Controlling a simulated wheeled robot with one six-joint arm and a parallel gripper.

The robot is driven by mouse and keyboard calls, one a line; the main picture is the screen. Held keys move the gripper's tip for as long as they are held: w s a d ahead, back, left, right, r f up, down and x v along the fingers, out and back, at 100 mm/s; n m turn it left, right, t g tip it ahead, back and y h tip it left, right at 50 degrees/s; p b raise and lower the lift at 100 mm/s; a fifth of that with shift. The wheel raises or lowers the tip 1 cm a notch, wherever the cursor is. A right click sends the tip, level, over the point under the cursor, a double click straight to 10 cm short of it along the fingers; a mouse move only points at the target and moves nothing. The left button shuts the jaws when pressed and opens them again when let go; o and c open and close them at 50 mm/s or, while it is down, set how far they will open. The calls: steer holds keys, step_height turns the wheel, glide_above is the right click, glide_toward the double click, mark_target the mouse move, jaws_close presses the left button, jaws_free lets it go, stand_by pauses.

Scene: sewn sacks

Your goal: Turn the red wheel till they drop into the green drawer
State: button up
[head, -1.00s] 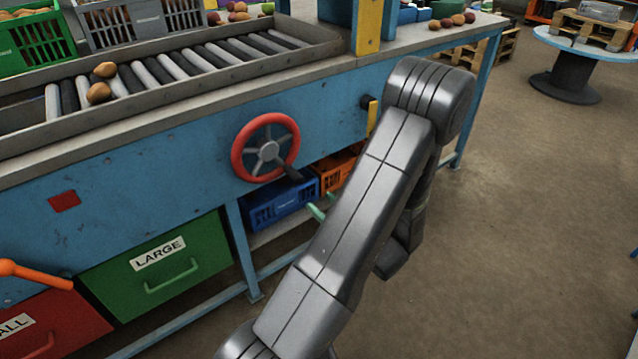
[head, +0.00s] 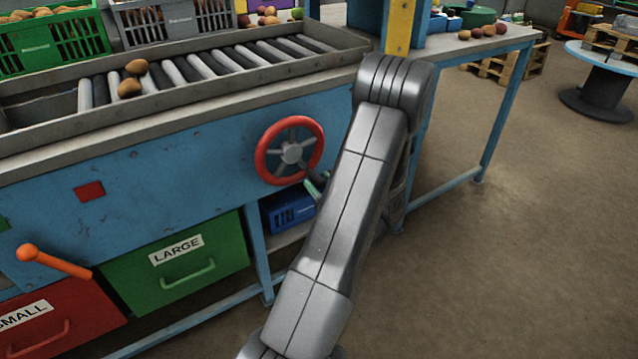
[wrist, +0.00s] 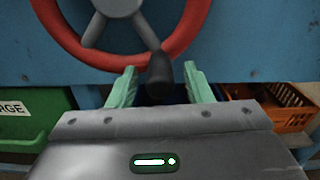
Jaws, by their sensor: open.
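The red wheel (head: 262,163) with grey spokes is on the blue front panel; its rim also shows in the wrist view (wrist: 186,35). Its dark handle (wrist: 159,78) points out at the lower right of the rim. My gripper (wrist: 158,86) is open, with one green finger on each side of the handle and a gap on both sides. In the head view my gripper (head: 317,187) is partly hidden by my arm. Two brown potato-like lumps (head: 135,67) (head: 129,88) lie on the rollers. The green drawer (head: 222,254), labelled LARGE, is shut below.
A red drawer labelled SMALL (head: 85,312) and an orange lever (head: 62,263) are at the lower left. A blue crate (head: 280,212) sits under the bench; an orange crate (wrist: 285,118) shows in the wrist view.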

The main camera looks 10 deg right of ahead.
steer(key=shift+w+a, duration=0.1)
steer(key=shift+w, duration=0.15)
jaws_close()
steer(key=shift+m, duration=0.3)
